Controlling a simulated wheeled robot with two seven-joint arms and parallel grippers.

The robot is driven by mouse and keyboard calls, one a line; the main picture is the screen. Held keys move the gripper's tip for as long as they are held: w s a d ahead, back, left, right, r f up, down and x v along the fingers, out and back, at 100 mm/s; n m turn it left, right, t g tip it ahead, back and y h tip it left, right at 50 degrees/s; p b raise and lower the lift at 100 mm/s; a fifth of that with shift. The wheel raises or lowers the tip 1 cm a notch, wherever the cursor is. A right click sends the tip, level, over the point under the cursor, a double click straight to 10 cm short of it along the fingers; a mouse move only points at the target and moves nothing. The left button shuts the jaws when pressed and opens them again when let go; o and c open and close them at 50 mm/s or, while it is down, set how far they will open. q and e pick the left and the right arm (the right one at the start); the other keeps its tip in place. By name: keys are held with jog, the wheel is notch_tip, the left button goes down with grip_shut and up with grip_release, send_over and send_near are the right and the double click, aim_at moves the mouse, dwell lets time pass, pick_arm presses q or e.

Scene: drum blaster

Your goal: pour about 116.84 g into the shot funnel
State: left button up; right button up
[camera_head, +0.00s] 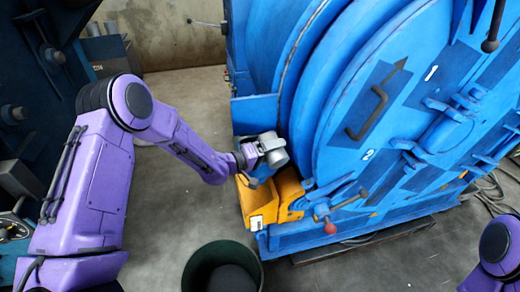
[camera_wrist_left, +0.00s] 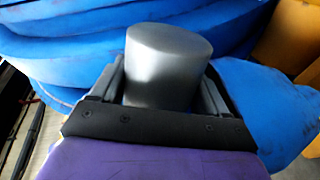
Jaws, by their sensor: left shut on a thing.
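My left gripper (camera_head: 258,154) is shut on a grey metal cup (camera_head: 272,148), in front of the blue drum machine. In the left wrist view the smooth grey cup (camera_wrist_left: 168,62) sits between the two dark fingers of the left gripper (camera_wrist_left: 165,85). Its opening and contents cannot be seen. A yellow hopper (camera_head: 289,190) on the machine's lower front, which looks like the shot funnel, lies just below and beside the cup. The cup is apparently above it; contact cannot be told. My right gripper is out of view; only a purple arm part shows at the lower right.
The blue drum machine (camera_head: 345,100) with its round door fills the right side. A dark green bin (camera_head: 190,268) with dark contents stands on the floor at the bottom middle. A red-knobbed lever (camera_head: 330,227) sticks out near the hopper. Dark machinery stands at the left.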

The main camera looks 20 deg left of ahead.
aim_at(260, 140)
pick_arm(q)
jog(key=shift+w+a+r+p, duration=0.15)
jog(key=shift+a+r+p, duration=0.15)
jog(key=shift+p, duration=0.2)
jog(key=shift+w+a+r+n+p, duration=0.45)
jog(key=shift+n+p, duration=0.3)
jog(key=shift+n, duration=0.15)
jog(key=shift+w+a+r+n+g+h+p, duration=0.15)
jog(key=shift+r+n+p, duration=0.1)
jog(key=shift+n+p, duration=0.35)
jog(key=shift+w+a+r+n+g+h+p, duration=0.1)
jog(key=shift+r+n+g+h+p, duration=0.1)
jog(key=shift+n+p, duration=0.35)
jog(key=shift+r, duration=0.1)
jog(key=shift+a+n, duration=0.1)
jog(key=shift+n, duration=0.15)
jog(key=shift+w+a+r+n+p, duration=0.15)
jog(key=shift+n+p, duration=0.25)
jog(key=shift+p, duration=0.2)
